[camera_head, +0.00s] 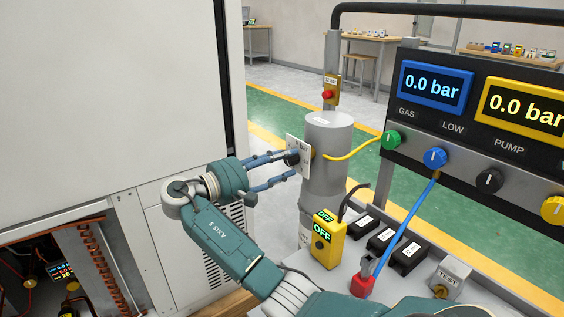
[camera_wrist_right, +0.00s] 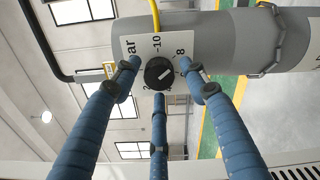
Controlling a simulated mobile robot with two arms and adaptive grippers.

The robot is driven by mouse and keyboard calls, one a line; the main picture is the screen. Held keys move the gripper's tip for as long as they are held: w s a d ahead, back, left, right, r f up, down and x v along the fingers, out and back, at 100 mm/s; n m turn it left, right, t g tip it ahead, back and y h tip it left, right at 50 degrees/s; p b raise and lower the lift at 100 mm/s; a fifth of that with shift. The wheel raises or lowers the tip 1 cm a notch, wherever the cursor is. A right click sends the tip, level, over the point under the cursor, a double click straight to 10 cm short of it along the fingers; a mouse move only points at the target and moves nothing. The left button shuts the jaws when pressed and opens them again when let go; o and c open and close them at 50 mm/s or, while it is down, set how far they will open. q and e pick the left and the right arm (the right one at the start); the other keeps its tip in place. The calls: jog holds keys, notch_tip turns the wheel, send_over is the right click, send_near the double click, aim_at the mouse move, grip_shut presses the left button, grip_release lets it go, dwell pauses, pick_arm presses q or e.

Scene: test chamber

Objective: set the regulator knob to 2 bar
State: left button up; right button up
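The regulator knob (camera_wrist_right: 159,73) is round and black, with a short white mark. It sits on a white scale plate (camera_wrist_right: 138,46) on the grey cylinder (camera_head: 327,135); "bar", 10, 8 and 2 are legible. I cannot tell exactly which number the mark points to. In the head view the knob (camera_head: 292,157) is partly behind the fingers. My right gripper (camera_head: 283,165) has three blue fingers spread around the knob. In the wrist view the fingertips (camera_wrist_right: 160,75) appear open, with small gaps beside the knob. My left gripper is not in view.
A blue display (camera_head: 432,87) and a yellow display (camera_head: 525,105) both read 0.0 bar. A yellow hose (camera_head: 354,150) runs from the cylinder to the panel. A yellow box (camera_head: 325,242) reading OFF stands below. A large white cabinet (camera_head: 105,90) fills the left.

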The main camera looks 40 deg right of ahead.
jog(key=c, duration=0.9)
jog(key=shift+o, duration=0.2)
